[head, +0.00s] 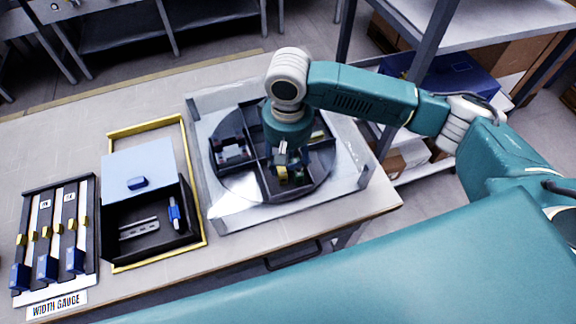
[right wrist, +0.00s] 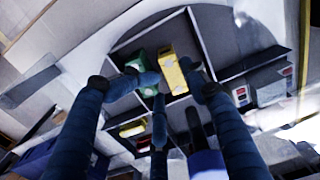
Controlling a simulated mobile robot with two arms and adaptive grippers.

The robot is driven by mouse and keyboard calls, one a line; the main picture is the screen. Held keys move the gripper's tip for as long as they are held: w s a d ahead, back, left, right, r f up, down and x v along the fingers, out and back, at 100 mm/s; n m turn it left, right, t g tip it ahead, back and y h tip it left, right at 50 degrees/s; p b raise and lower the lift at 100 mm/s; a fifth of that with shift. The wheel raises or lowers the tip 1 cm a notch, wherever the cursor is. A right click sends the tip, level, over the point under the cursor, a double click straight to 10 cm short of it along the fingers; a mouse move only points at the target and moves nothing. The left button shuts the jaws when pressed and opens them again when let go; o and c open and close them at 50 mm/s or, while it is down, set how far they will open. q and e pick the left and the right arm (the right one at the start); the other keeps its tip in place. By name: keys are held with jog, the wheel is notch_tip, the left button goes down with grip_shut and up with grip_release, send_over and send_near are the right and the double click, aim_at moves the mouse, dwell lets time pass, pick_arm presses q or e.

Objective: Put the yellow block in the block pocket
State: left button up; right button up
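The yellow block (head: 283,176) is directly under my right gripper (head: 284,160), over the round compartment tray (head: 222,184). In the right wrist view, the yellow block (right wrist: 173,68) lies between the fingertips of my right gripper (right wrist: 170,76), with a dark fingertip close on each side. I cannot tell if they press on it or if it is lifted. A green piece (right wrist: 139,62) is just left of it. Dark dividers split the tray into compartments. I cannot tell which compartment is the block pocket. My left gripper is not in view.
Other compartments hold grey and red pieces (head: 233,152) and a yellow piece (head: 318,136). Left of the tray stands a black box (head: 152,250) with a pale blue lid (head: 150,165), then a width gauge (head: 58,235). A shelf rack stands at right.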

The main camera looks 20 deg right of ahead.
notch_tip(320, 180, up, 12)
jog(key=shift+b, duration=0.45)
jog(key=shift+s+f, duration=0.1)
jog(key=shift+f, duration=0.1)
